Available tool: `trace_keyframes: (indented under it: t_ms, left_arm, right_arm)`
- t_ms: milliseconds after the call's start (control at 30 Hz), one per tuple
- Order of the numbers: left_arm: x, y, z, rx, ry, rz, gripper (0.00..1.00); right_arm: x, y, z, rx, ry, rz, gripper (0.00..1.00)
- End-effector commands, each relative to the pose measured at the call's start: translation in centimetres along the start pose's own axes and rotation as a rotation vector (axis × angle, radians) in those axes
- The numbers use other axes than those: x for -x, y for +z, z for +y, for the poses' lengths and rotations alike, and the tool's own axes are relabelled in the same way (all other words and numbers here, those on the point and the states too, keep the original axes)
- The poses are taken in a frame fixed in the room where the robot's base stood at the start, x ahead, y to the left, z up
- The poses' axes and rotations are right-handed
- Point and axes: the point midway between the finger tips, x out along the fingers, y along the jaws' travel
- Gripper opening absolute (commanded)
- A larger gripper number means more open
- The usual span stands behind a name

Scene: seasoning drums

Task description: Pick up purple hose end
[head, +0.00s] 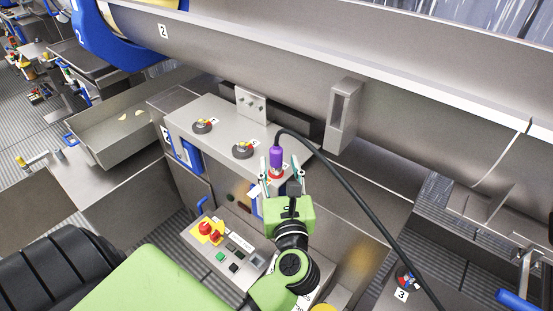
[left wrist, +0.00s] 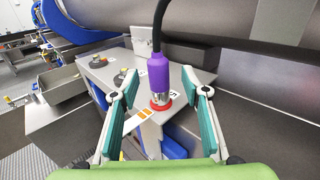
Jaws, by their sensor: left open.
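The purple hose end (head: 276,157) stands upright on the grey steel box, over a red ring at its foot. A black hose (head: 350,190) runs from its top and curves down to the right. In the left wrist view the purple hose end (left wrist: 159,76) has a metal collar below the purple sleeve. My left gripper (head: 280,180) is open, its green-lined fingers (left wrist: 162,92) to either side of the hose end with gaps on both sides. In the left wrist view it does not appear to touch them. My right gripper is not in view.
The steel box (head: 220,125) carries two more round fittings (head: 203,126) to the left. A control panel with a red button (head: 205,229) lies below. A large steel drum (head: 300,60) spans behind, with a bracket (head: 343,115) at right. An open tray (head: 115,130) is at left.

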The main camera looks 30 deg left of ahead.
Motion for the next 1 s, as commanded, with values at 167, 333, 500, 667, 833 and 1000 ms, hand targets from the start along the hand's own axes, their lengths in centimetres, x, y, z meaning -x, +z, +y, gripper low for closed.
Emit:
trace_keyframes:
  t_ms: [167, 333, 500, 667, 833, 1000]
  left_arm:
    - [-2.8, 0.5, 0.3, -0.004, 0.001, -0.005, 0.42]
    - [-4.5, 0.2, 0.2, -0.003, 0.001, -0.003, 0.42]
    - [-4.7, 0.1, 0.2, -0.002, 0.000, -0.001, 0.42]
    - [-4.7, 0.1, 0.2, -0.002, 0.000, -0.001, 0.21]
    - [-4.7, 0.1, 0.2, -0.002, 0.000, -0.001, 0.00]
    - [-4.7, 0.1, 0.2, -0.002, 0.000, -0.002, 0.00]
  right_arm:
    - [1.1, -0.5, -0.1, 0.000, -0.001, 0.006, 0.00]
    - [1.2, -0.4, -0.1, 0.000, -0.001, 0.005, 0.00]
    - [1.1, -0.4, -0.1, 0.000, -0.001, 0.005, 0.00]
    - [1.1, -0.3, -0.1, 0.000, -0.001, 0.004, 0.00]
    - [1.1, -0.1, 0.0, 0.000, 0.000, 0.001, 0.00]
    - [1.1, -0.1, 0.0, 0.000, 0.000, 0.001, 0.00]
